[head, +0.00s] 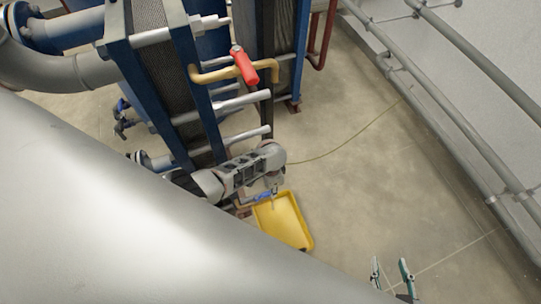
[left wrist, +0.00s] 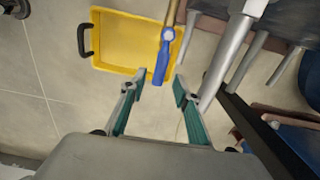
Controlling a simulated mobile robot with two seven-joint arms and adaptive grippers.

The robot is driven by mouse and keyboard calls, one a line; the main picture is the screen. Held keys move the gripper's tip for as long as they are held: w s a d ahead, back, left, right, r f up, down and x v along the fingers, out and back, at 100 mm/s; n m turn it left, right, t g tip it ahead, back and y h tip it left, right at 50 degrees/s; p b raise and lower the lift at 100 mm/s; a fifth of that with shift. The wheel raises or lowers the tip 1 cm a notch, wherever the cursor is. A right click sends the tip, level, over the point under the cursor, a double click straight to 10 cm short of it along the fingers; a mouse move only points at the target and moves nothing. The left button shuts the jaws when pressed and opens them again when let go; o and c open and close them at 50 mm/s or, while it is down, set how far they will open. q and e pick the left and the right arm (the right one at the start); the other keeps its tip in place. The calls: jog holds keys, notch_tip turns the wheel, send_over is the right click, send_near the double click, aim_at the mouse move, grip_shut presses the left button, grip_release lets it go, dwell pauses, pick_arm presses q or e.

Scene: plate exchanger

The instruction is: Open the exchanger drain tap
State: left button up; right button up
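The drain tap shows a blue lever (left wrist: 161,62) on a brass pipe (left wrist: 173,14) in the left wrist view, above a yellow tray. In the head view the blue lever (head: 263,196) is a small patch beside my left gripper. My left gripper (left wrist: 154,90) is open, with its teal fingertips on either side of the lever's free end; I cannot tell whether they touch it. In the head view my left wrist hides much of the tap. My right gripper (head: 391,270) is open and empty over bare floor at the bottom right.
The yellow tray (head: 294,236) lies on the floor under the tap; its black handle (left wrist: 84,40) shows in the left wrist view. A red-handled valve (head: 243,66) sits higher, beside the blue exchanger frame (head: 202,100) and its protruding rods. Wall pipes (head: 440,105) run along the right.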

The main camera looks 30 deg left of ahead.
pick_arm(q)
notch_tip(320, 180, up, 9)
jog(key=shift+r, duration=0.15)
dwell(0.4)
dwell(0.5)
